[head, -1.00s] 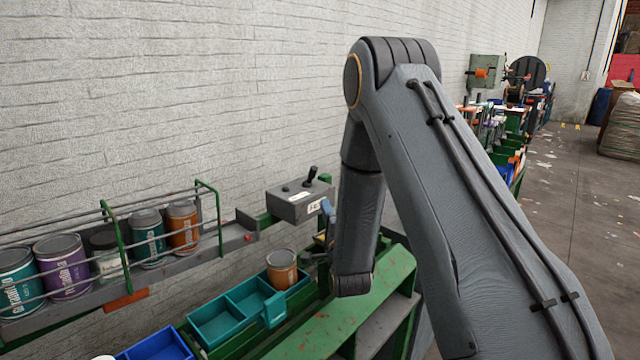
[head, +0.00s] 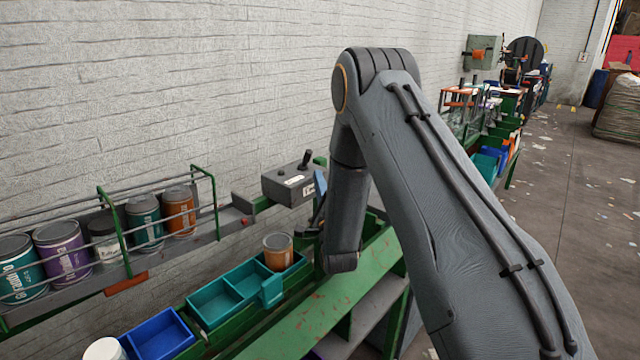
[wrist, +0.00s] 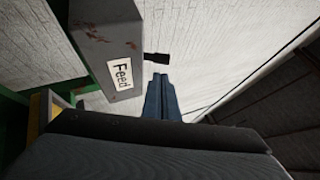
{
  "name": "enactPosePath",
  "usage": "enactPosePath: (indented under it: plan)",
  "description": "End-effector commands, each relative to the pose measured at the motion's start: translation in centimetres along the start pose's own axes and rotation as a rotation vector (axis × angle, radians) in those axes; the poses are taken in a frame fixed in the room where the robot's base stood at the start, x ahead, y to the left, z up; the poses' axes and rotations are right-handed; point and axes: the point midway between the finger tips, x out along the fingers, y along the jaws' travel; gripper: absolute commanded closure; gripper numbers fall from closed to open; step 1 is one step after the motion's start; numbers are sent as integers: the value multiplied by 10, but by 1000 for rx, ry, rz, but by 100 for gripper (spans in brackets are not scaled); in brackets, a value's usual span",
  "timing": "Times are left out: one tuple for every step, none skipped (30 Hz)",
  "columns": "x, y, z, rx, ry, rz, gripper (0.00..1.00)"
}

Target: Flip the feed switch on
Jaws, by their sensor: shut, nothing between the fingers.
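The grey feed switch box (head: 288,188) is mounted by the wall, left of my forearm. Its black lever (head: 304,160) stands up from the top, leaning right in the head view. In the wrist view the box (wrist: 100,35) carries a white "Feed" label (wrist: 122,75), and the black lever (wrist: 157,58) sticks out from its side. My gripper (wrist: 161,77) has its blue fingers closed together and empty, tips just below the lever and close to it; I cannot tell if they touch. In the head view the gripper (head: 320,186) is partly hidden, right beside the box.
A railed shelf with several paint cans (head: 143,222) runs along the wall at left. Below are teal bins (head: 215,302), a blue bin (head: 160,336) and a brown-orange can (head: 278,250). A green bench (head: 330,305) lies under my arm. Open floor is at right.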

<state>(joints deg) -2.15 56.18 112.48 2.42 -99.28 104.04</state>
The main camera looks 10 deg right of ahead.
Motion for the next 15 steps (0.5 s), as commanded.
enactPosePath:
  plan:
    - [10,-3,0,0,0,-3,100]
    - [15,-3,0,0,0,-3,100]
    - [22,-2,0,0,0,-2,100]
    - [27,-2,0,0,0,-2,100]
    - [32,-2,0,0,0,-2,100]
    - [37,-2,0,0,0,-1,100]
    - [41,-2,0,0,0,-1,100]
    - [44,-1,0,0,0,-1,100]
    - [48,-1,0,0,0,-1,100]
    - [51,-1,0,0,0,0,100]
    - [53,-1,0,0,0,0,100]
    - [55,-1,0,0,0,0,100]
    - [56,-1,0,0,0,-1,100]
    - [58,-1,0,0,0,-1,100]
    - [58,-1,0,0,0,-1,100]
